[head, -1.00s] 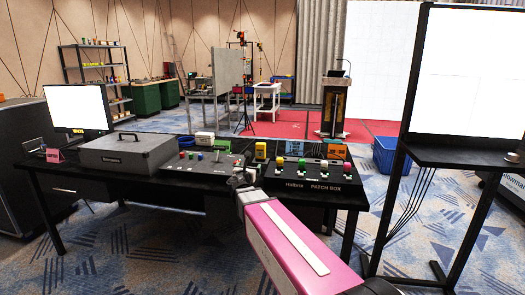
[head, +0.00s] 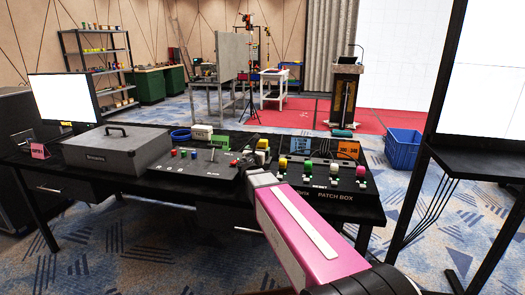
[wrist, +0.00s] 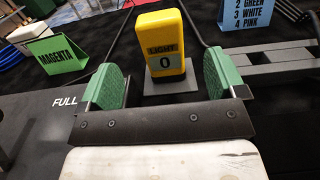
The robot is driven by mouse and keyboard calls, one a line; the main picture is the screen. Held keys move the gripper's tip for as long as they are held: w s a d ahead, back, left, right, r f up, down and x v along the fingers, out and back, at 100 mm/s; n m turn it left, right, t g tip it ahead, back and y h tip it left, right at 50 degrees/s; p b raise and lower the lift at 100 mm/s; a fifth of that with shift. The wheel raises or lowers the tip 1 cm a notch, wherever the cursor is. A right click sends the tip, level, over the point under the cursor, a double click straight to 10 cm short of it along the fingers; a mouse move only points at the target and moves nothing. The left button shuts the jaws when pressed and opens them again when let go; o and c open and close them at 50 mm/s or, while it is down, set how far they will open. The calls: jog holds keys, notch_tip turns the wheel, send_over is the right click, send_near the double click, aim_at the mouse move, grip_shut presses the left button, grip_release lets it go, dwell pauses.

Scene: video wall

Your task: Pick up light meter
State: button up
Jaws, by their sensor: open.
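The light meter (wrist: 166,48) is a yellow upright block with a dark "LIGHT 0" label in the wrist view. It stands on a small grey square plate on the black desk. In the head view it is a small yellow block (head: 262,144) just beyond my gripper (head: 262,178). In the wrist view my gripper (wrist: 163,80) is open. Its green pads are on the left and right of the meter's lower part, with a gap on each side. The meter's top edge is near the picture's upper border.
A green "MAGENTA" card (wrist: 57,56) stands left of the meter. A blue colour-list card (wrist: 262,12) and a grey bar (wrist: 275,58) are at the right. The patch box (head: 320,188) with coloured knobs is right of my gripper. A control panel (head: 195,172) is left.

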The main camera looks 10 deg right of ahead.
aim_at(261, 145)
jog(key=x, duration=0.8)
jog(key=shift+w+d, duration=0.1)
jog(key=shift+w, duration=0.1)
jog(key=shift+s, duration=0.1)
jog(key=c, duration=1.1)
